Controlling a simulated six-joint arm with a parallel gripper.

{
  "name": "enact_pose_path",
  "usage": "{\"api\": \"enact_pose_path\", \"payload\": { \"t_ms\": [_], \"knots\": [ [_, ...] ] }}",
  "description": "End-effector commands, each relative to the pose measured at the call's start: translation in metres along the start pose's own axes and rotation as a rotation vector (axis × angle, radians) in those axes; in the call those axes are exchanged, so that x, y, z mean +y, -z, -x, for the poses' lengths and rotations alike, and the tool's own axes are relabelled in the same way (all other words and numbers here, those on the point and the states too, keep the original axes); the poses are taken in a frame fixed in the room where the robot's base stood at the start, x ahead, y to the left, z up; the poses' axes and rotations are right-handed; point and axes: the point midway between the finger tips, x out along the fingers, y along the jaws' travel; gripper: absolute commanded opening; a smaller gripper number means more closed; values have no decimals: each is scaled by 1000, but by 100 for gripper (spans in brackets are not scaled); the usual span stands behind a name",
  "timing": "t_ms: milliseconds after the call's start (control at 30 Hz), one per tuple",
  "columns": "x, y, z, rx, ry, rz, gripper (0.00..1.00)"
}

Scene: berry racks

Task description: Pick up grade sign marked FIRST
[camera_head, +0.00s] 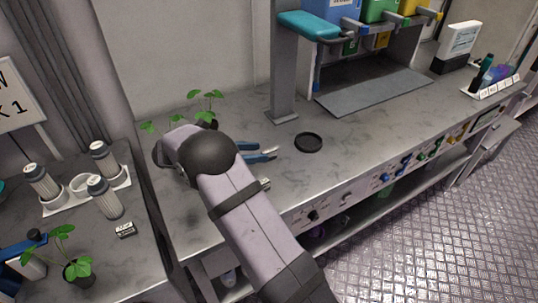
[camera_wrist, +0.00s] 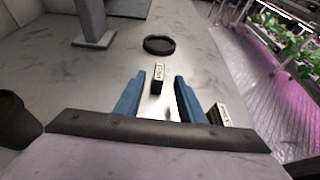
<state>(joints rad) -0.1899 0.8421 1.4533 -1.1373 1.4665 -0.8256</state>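A small dark block with a white lettered face, a grade sign (camera_wrist: 158,74), stands on the grey counter between and slightly beyond my fingertips in the wrist view. Its lettering is too small to read surely. My gripper (camera_wrist: 159,79) is open, with blue fingers apart on either side of the sign and no visible contact. In the head view my gripper (camera_head: 266,152) is low over the counter, and the arm hides part of it. A second small sign (camera_wrist: 218,114) stands right of the right finger, partly hidden by the gripper; its text is unclear.
A black ring-shaped dish (camera_head: 308,142) lies beyond the fingertips. A grey post (camera_head: 283,70) rises from the counter behind it. Potted seedlings (camera_head: 207,105) stand behind my wrist. The left table holds canisters (camera_head: 104,197) and another small sign (camera_head: 124,229).

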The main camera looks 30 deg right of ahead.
Motion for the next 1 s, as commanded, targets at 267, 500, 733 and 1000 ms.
{"api": "enact_pose_path", "payload": {
  "t_ms": [267, 500, 733, 1000],
  "knots": [
    [0, 0, -8, 0, 2, 1, 36],
    [1, 2, -32, 1, 4, 3, 36],
    [1, 3, -56, 1, 3, 1, 36],
    [2, 4, -58, 1, 1, 0, 31]
  ]
}}
